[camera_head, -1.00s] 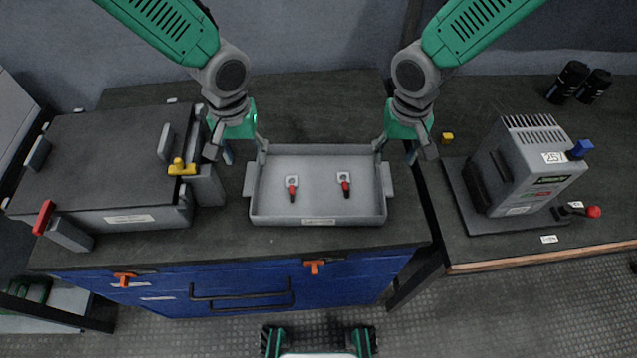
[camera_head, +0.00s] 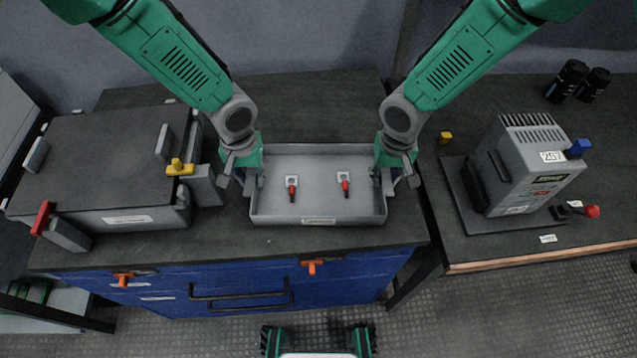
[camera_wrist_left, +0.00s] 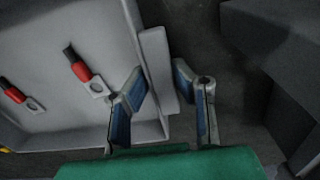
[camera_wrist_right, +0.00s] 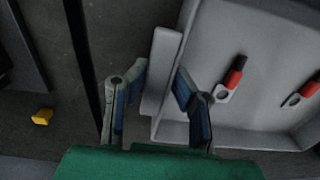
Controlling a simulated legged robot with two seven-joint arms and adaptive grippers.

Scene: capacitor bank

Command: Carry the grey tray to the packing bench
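The grey tray (camera_head: 318,207) sits on the dark top of the blue cabinet. Two red-handled parts with pale tabs, a left one (camera_head: 292,187) and a right one (camera_head: 344,184), lie in it. My left gripper (camera_head: 246,185) is at the tray's left end; in the left wrist view its open fingers (camera_wrist_left: 160,92) stand on either side of the tray's end handle (camera_wrist_left: 158,70). My right gripper (camera_head: 390,182) is at the right end; in the right wrist view its open fingers (camera_wrist_right: 160,92) straddle the other handle (camera_wrist_right: 160,70). I cannot tell whether any finger touches.
A large grey case (camera_head: 95,155) with yellow and red latches stands left of the tray. At the right, a bench (camera_head: 500,254) across a narrow gap holds a grey instrument (camera_head: 525,170), a yellow block (camera_head: 446,137) and two black cylinders (camera_head: 580,82).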

